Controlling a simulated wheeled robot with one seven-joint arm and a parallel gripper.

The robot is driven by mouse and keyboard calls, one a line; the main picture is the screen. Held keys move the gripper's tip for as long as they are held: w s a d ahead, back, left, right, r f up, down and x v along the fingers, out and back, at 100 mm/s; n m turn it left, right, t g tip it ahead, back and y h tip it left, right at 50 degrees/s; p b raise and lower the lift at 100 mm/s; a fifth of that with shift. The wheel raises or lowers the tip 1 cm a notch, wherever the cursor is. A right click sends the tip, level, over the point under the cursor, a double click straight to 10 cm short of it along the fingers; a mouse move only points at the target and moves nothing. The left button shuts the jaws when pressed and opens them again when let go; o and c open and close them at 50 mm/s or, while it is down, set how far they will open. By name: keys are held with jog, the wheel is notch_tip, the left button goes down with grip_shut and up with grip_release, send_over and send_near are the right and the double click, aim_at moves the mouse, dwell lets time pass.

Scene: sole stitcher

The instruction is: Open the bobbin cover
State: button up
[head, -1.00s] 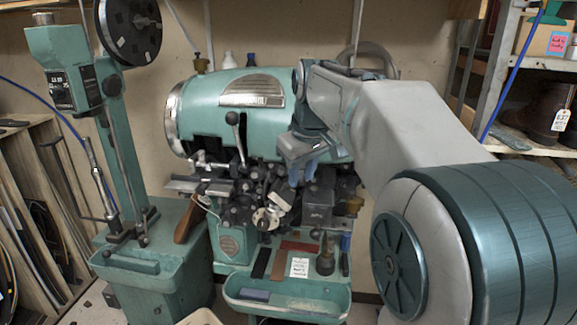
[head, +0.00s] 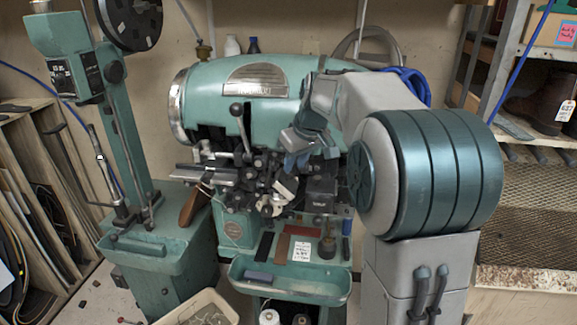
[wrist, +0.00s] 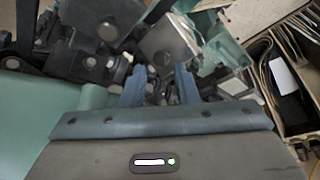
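The green sole stitcher (head: 262,100) fills the middle of the head view, with dark and metal mechanism parts (head: 262,185) below its barrel. I cannot tell for certain which part is the bobbin cover. A square grey metal plate (wrist: 168,45) shows just beyond my fingertips in the wrist view. My gripper (head: 298,160) is in front of the mechanism, pointing at it. In the wrist view my gripper (wrist: 161,84) has its two blue fingers apart, with nothing held between them. Whether a finger touches the machine cannot be told.
A green tray (head: 290,284) with small tools juts out below the mechanism. A lever with a black knob (head: 237,110) rises left of my gripper. A green column stand (head: 85,110) is at left. Shelves with boots (head: 540,105) are at right.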

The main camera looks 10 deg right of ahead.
aim_at(293, 182)
jog(key=shift+x, duration=1.5)
jog(key=shift+a+r, duration=0.1)
grip_shut()
jog(key=d+y+b, duration=0.1)
jog(key=b, duration=0.1)
jog(key=shift+s+f+t+b, duration=0.15)
jog(key=shift+f+t+b, duration=0.15)
jog(key=shift+f, duration=0.1)
jog(key=b, duration=0.1)
jog(key=d+y+b, duration=0.1)
jog(key=b, duration=0.1)
jog(key=t+y+b, duration=0.1)
jog(key=b, duration=0.1)
jog(key=shift+s+d+f, duration=0.25)
jog(key=shift+s+d, duration=0.05)
jog(key=shift+s, duration=0.05)
jog(key=shift+s+d+r+m+y+b, duration=0.1)
jog(key=shift+d+m+y+b, duration=0.3)
jog(key=shift+b, duration=0.65)
jog(key=shift+a+t, duration=0.15)
jog(key=shift+t, duration=0.15)
jog(key=shift+r, duration=0.1)
